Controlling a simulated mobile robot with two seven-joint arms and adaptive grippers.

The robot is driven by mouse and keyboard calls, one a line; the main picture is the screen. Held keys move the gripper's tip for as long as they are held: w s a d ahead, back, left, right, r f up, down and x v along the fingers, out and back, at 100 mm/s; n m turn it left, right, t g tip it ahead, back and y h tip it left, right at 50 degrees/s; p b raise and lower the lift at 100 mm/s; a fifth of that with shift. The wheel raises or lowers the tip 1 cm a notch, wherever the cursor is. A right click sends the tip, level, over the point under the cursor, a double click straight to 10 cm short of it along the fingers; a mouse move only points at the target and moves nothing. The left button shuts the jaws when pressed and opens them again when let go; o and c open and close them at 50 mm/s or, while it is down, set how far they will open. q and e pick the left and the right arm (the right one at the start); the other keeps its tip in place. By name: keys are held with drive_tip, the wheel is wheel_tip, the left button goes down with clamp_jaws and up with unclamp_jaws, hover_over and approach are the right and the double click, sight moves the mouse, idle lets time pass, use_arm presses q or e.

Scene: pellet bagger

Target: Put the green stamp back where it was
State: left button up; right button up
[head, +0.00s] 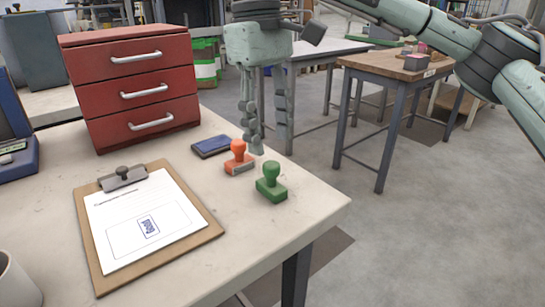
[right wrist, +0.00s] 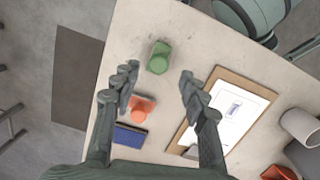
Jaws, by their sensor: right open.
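The green stamp (head: 271,183) stands upright on the table near its right edge, and it also shows in the right wrist view (right wrist: 159,57). The orange stamp (head: 239,158) stands just behind it, and the blue ink pad (head: 212,146) lies behind that. My right gripper (head: 268,145) is open and empty above the table, over the stamps. In the right wrist view its fingers (right wrist: 157,82) are spread, with the green stamp beyond the fingertips and the orange stamp (right wrist: 141,108) between the fingers. My left gripper is not in view.
A clipboard (head: 205,212) with a stamped paper lies left of the stamps. A red drawer cabinet (head: 130,85) stands at the back left. A mug (head: 15,285) is at the lower left. The table's front right corner is bare.

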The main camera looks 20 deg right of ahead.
sight(267, 162)
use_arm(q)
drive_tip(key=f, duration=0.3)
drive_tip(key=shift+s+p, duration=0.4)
use_arm(e)
drive_tip(key=r, duration=0.5)
drive_tip(key=shift+w+a, duration=0.15)
drive_tip(key=shift+w, duration=0.1)
